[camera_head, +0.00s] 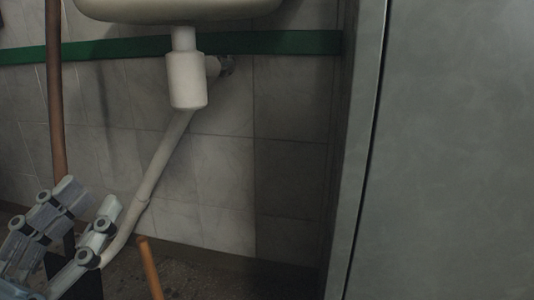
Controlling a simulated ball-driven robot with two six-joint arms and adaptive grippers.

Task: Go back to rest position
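My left gripper (90,203) is at the lower left of the head view, in front of the tiled wall and floor. Its two grey jointed fingers stand apart and point up to the right. I see nothing held between them. The rest of the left arm is cut off by the picture's edge. My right gripper is not in view.
A pale basin (180,10) with a white drain trap (187,82) and pipe hangs on the tiled wall. A brown pole (55,110) stands at left. An orange stick (150,268) rises at the bottom. A large grey panel (450,150) fills the right side.

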